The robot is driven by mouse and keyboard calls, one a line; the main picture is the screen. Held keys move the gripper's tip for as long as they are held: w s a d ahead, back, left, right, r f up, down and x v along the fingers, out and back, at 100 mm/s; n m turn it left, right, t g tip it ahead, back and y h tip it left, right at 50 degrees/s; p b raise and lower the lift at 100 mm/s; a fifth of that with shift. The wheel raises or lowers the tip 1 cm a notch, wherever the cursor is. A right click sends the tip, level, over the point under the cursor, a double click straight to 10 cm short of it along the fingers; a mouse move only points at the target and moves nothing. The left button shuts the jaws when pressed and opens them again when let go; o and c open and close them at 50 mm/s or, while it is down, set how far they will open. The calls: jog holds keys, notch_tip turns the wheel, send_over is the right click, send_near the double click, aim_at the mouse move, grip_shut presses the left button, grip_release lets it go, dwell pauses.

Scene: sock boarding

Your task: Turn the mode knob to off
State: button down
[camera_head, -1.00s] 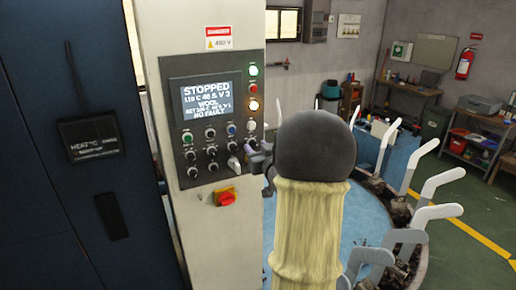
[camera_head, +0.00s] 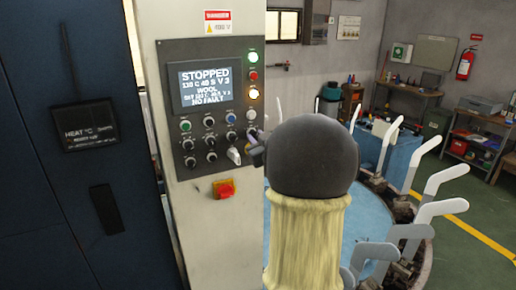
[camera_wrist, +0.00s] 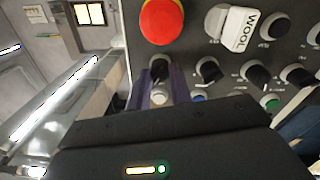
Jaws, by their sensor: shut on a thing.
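The grey control panel (camera_head: 172,75) stands on a pale cabinet; its screen (camera_head: 205,86) reads STOPPED, WOOL and NO FAULT. My gripper (camera_wrist: 162,82) has its two purple-grey fingers close around a small black knob (camera_wrist: 159,68) near the panel's edge in the wrist view. A pale round button (camera_wrist: 159,97) shows between the fingers. In the head view my gripper (camera_head: 257,150) is at the panel's lower right, partly hidden by my arm. I cannot read the gripped knob's label.
A red mushroom button (camera_wrist: 162,20) sits right next to the gripped knob. Other black knobs (camera_wrist: 210,70) line the panel. A red switch (camera_head: 224,188) is below the panel. A round machine with upright pale boards (camera_head: 441,209) stands to the right.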

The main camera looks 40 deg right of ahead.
jog(key=n+b, duration=0.4)
jog(key=b, duration=0.1)
jog(key=shift+f, duration=0.3)
jog(key=shift+r+n+b, duration=0.2)
jog(key=shift+n+b, duration=0.7)
jog(key=shift+b, duration=0.3)
jog(key=c, duration=1.3)
grip_release()
jog(key=shift+o, duration=0.2)
jog(key=b+v, duration=0.3)
jog(key=v, duration=1.4)
jog(key=shift+s+b, duration=0.25)
jog(key=shift+b, duration=0.15)
